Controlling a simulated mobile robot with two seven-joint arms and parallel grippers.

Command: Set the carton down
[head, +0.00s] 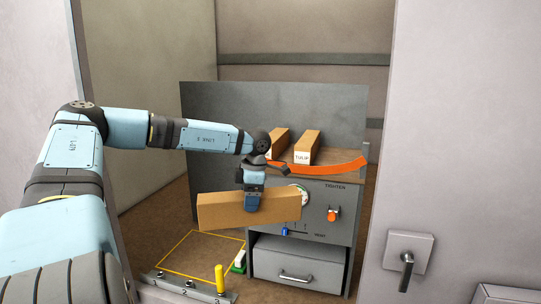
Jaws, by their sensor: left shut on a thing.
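A long brown carton (225,212) hangs level in front of the grey machine. My left gripper (253,203) is shut on it near its middle, from above. The carton is above the floor, up and to the right of a yellow outlined rectangle (200,256). Its far side is hidden. My right gripper is not in view.
Two cartons, one labelled TULIP (307,148), lie on the machine's shelf behind an orange strap (325,168). The machine has an orange knob (333,214) and a drawer (297,268). A yellow post (219,278) stands near the rectangle.

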